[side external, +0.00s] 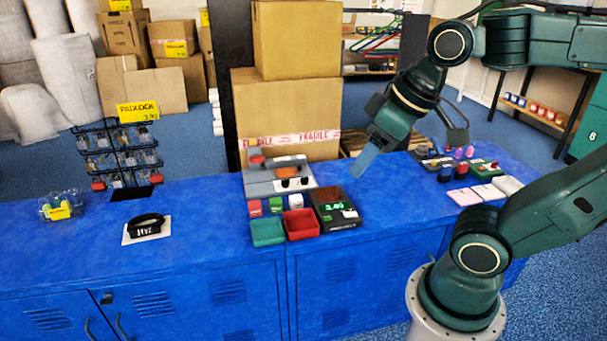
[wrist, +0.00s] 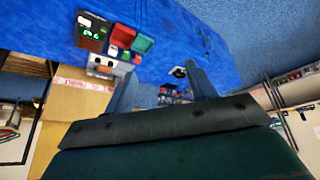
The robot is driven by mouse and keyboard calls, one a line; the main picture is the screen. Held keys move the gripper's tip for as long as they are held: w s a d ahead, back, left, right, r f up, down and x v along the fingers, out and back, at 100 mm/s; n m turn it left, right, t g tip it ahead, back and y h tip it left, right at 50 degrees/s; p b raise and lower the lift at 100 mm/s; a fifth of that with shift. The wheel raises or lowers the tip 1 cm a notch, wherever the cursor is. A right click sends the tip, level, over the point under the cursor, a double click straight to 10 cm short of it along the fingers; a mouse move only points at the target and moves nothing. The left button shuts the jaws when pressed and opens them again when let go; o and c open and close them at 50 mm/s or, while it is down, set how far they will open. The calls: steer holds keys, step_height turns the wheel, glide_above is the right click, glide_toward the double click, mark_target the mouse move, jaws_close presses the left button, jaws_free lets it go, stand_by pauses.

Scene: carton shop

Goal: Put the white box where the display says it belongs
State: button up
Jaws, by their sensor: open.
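A small white box (side external: 298,202) stands on the blue counter behind a red tray (side external: 301,226), in a row with a green box (side external: 276,205) and a red box (side external: 255,208). A green tray (side external: 267,233) sits left of the red tray. Right of them is a dark device (side external: 336,210) with a lit green display; I cannot read it surely. The display also shows in the wrist view (wrist: 90,32). My gripper (side external: 360,165) is open and empty, above the counter to the right of the white box and apart from it.
A grey machine (side external: 280,176) stands behind the row of boxes, with large cartons (side external: 288,112) behind it. A padlock rack (side external: 118,155) and a black telephone-like object (side external: 146,226) are at left. Pale cards (side external: 487,194) lie at right. The counter between is clear.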

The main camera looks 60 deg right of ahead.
steer(key=shift+s+a+f, duration=0.15)
steer(key=shift+s+f, duration=0.1)
steer(key=shift+s, duration=0.3)
steer(key=shift+s+a+f, duration=0.1)
steer(key=shift+s+f, duration=0.15)
steer(key=shift+s, duration=0.25)
